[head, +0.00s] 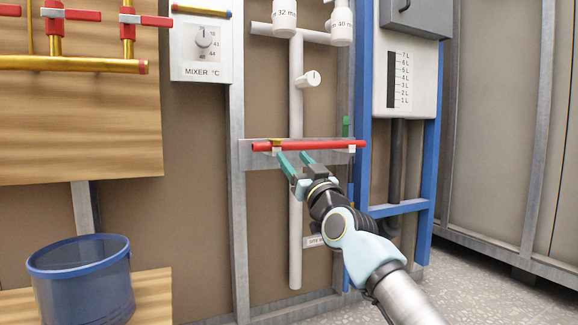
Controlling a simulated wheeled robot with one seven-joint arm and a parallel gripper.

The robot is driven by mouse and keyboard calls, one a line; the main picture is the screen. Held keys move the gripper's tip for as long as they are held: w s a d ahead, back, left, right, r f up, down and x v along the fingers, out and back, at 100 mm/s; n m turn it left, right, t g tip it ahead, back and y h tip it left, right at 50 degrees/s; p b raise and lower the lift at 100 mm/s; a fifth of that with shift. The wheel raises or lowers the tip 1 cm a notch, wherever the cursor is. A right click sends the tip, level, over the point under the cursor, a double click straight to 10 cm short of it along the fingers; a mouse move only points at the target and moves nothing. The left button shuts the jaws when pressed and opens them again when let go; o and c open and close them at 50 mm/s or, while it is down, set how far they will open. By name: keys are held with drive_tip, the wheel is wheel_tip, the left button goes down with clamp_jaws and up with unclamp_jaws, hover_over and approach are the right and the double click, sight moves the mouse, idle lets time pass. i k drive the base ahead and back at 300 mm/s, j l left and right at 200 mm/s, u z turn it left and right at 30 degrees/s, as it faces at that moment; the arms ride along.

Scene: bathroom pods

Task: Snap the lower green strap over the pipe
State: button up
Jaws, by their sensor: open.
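A red pipe (315,146) lies level across a grey metal plate (245,155) on the wall frame. A small green strap (345,126) stands upright just above the pipe near its right end, and does not appear to lie over it. A white clip (352,150) shows at the pipe there. A yellow-brown strap (277,143) sits at the pipe near its left end. My gripper (293,157), with teal fingers, is open and empty just below the pipe, left of the green strap. Whether the fingertips touch the pipe or plate is unclear.
A white vertical pipe (296,235) runs behind my gripper. A blue frame post (363,75) stands close right of the green strap. A mixer box (203,65) and brass pipes (70,64) are at upper left. A blue bucket (80,270) stands at lower left.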

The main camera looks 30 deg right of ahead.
sight(345, 120)
drive_tip(key=l, duration=0.6)
drive_tip(key=k+l, duration=0.1)
drive_tip(key=l, duration=0.55)
